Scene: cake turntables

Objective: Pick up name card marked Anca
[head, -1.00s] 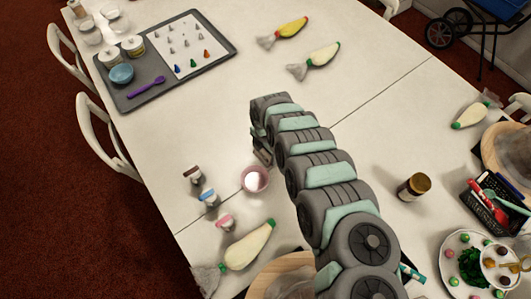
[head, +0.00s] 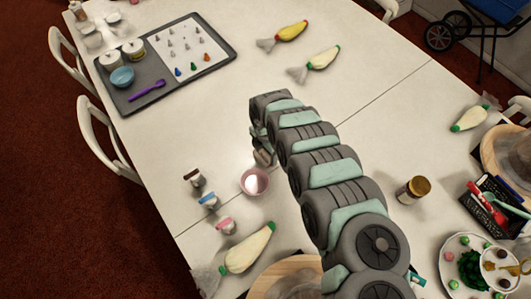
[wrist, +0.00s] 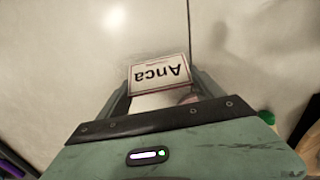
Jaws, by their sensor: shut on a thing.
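The white name card (wrist: 160,76) with a red border reads "Anca", upside down in the wrist view. It stands between the two fingers of my gripper (wrist: 163,88), which is shut on it. In the head view my gripper (head: 262,152) is at the far end of my arm, over the white table just behind the pink bowl. The card cannot be made out in the head view, where my gripper and arm cover that spot.
The pink bowl (head: 255,182) is very close to my gripper. A brown jar (head: 413,190) stands to the right. A grey tray (head: 222,55) is at back left. The table's middle is clear.

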